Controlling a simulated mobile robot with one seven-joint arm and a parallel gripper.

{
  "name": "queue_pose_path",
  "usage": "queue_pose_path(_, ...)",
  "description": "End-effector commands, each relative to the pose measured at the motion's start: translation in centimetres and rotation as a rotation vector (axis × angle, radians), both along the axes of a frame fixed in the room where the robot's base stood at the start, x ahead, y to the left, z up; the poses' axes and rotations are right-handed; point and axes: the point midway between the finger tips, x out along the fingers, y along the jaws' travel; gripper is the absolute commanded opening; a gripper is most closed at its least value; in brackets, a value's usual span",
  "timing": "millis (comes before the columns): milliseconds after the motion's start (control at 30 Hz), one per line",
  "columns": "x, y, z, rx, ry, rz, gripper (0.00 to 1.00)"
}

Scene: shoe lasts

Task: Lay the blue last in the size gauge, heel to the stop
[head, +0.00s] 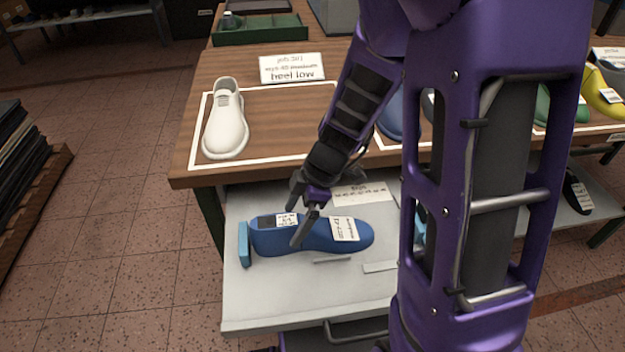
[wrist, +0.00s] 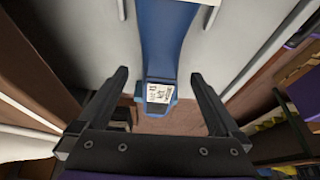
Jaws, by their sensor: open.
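The blue last (head: 285,238) lies flat on the pale grey surface of the size gauge (head: 290,290), toe to the right and heel to the left. Its heel is right beside the light blue stop (head: 243,244); I cannot tell whether they touch. Two white labels are on its top. My gripper (head: 300,227) is open, low over the middle of the last, with one finger in front of its near side. In the wrist view my fingers (wrist: 159,76) stand apart on either side of the blue last (wrist: 165,40). Contact with the last is unclear.
A green tray (head: 262,33) is at the back. Green and yellow lasts (head: 603,92) are at right. My arm hides the gauge's right part.

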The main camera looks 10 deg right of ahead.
Motion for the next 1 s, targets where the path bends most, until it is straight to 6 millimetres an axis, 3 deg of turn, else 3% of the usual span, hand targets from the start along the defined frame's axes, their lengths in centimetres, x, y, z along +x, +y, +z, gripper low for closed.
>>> queue_pose_path(33,0.1,-0.6,1.6,-0.001,-0.006,-0.003,1.00)
queue_pose_path(200,0.1,-2.2,5.5,-0.001,-0.006,-0.004,1.00)
queue_pose_path(500,0.0,-4.1,10.2,-0.001,-0.002,-0.002,1.00)
queue_pose_path(1000,-0.1,-4.5,11.0,0.000,0.000,-0.001,1.00)
